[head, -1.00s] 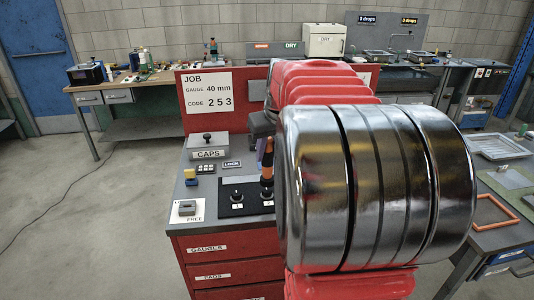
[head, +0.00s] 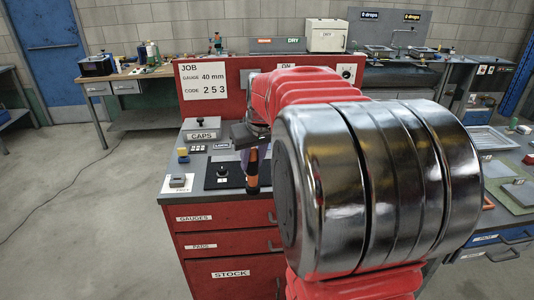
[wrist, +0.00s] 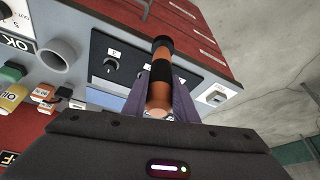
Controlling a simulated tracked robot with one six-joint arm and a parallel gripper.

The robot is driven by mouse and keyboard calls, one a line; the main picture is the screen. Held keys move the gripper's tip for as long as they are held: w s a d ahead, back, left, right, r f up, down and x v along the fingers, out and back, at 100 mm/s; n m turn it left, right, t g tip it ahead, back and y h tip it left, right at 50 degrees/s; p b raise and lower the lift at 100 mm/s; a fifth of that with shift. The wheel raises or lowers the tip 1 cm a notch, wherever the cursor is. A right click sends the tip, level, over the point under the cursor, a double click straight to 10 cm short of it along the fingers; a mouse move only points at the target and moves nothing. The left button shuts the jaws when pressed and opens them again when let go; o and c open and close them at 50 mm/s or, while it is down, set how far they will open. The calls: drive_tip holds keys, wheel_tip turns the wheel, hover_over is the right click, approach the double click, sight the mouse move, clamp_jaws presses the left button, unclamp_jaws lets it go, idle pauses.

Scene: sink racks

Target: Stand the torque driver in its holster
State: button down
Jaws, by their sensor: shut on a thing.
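The torque driver is an orange and black cylinder, seen in the head view (head: 251,174) and in the wrist view (wrist: 161,77). My gripper (wrist: 160,103) is shut on it, with a purple finger on each side. In the head view my gripper (head: 255,152) is above the red bench, and the driver hangs roughly upright in front of the black panel (head: 216,182). Its lower tip and any gap to the bench top cannot be made out. A grey open tube (wrist: 58,54) in the wrist view may be the holster; the driver is apart from it.
The red drawer bench (head: 220,240) has a CAPS box (head: 203,134), a small grey block (head: 177,181) and a yellow-topped knob (head: 183,155) on it. A red JOB board (head: 240,95) stands at its back. My arm hides the right side. Floor on the left is clear.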

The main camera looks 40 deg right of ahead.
drive_tip(key=w+a+f+n, duration=0.1)
drive_tip(key=w+a+f, duration=0.2)
drive_tip(key=a, duration=0.5)
drive_tip(key=w+a+f+n, duration=0.1)
drive_tip(key=w+a+f, duration=0.3)
drive_tip(key=a, duration=0.5)
drive_tip(key=w+a+f+n+y, duration=0.1)
drive_tip(key=w+a+f, duration=0.3)
drive_tip(key=a, duration=0.5)
drive_tip(key=shift+w+a+f, duration=0.15)
drive_tip(key=shift+a+f, duration=0.05)
drive_tip(key=shift+f, duration=0.25)
